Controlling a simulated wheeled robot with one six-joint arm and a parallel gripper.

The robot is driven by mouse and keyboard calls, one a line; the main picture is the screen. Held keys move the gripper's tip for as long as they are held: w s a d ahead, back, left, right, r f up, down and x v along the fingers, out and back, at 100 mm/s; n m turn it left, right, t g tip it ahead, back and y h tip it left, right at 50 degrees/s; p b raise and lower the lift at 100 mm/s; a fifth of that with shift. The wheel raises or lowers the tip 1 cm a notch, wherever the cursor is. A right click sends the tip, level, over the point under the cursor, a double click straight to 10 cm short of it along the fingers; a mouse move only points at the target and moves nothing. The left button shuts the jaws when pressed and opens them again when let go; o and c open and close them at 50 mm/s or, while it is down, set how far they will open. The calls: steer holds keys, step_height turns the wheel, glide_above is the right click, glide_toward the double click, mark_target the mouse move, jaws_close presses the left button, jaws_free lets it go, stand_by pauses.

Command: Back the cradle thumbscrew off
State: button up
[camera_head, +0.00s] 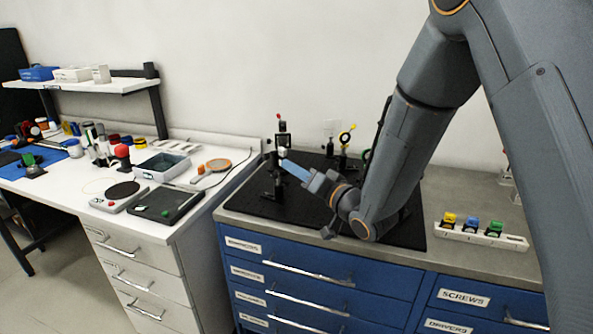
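My gripper (290,165) reaches in from the right over the black breadboard (247,202) on the blue cabinet. Its light blue end points at a black post-mounted holder (282,140) with a small red tip on top. The end overlaps or lies very close to the holder in the picture; I cannot tell whether they touch. The fingers are too small to show a gap or anything between them. I cannot make out the cradle thumbscrew for certain. My arm hides the right part of the breadboard.
A white strip with yellow, blue and green-topped pieces (482,234) lies at the right. On the left bench are a black-topped device (165,203), a grey tray (162,166) and several small items.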

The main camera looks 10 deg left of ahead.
jaws_close()
steer(key=shift+n+b, duration=0.3)
steer(key=shift+b, duration=0.05)
steer(key=n+b, duration=3.1)
steer(key=b, duration=0.2)
steer(key=shift+r, duration=0.1)
steer(key=shift+n, duration=0.4)
